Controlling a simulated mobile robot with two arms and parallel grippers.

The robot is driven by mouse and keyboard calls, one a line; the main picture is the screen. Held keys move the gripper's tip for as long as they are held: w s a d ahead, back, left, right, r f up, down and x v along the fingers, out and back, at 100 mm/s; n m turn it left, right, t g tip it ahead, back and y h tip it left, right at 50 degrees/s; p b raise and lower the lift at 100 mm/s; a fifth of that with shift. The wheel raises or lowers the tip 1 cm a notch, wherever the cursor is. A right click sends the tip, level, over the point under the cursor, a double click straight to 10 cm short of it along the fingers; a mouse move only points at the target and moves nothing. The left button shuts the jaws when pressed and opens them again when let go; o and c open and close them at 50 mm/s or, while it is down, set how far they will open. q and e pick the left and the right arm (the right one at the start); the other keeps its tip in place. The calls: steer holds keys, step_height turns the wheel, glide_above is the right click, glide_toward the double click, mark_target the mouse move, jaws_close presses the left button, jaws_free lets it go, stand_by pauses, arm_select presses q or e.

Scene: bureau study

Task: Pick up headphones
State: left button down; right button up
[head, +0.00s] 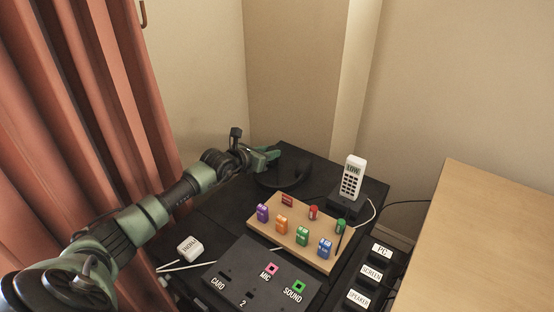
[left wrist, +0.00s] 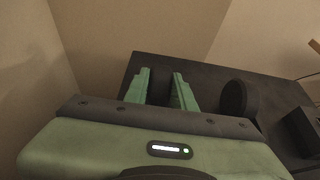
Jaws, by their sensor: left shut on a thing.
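The headphones (head: 268,185) are black and lie at the far corner of the dark desk, hard to tell apart from its surface. In the left wrist view, a round black ear cup (left wrist: 234,98) shows to the right of the fingers. My left gripper (head: 268,157) reaches over the headphones from the left. Its green fingers, seen in the left wrist view (left wrist: 160,84), are shut on a dark part of the headphones between them. The rest of the headphones is partly hidden by the gripper. My right gripper is not in view.
A wooden board (head: 290,257) with several coloured blocks stands in front of the headphones. A white phone (head: 353,178) stands to their right. A black panel (head: 262,279) and a white box (head: 189,247) are nearer. Walls close in behind; a red curtain (head: 90,100) hangs left.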

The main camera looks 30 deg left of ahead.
arm_select(q)
steer(key=shift+r, duration=0.6)
step_height(320, 180, up, 5)
steer(key=shift+f+p, duration=0.1)
steer(key=shift+p, duration=0.45)
step_height(320, 180, up, 14)
steer(key=shift+p, duration=0.45)
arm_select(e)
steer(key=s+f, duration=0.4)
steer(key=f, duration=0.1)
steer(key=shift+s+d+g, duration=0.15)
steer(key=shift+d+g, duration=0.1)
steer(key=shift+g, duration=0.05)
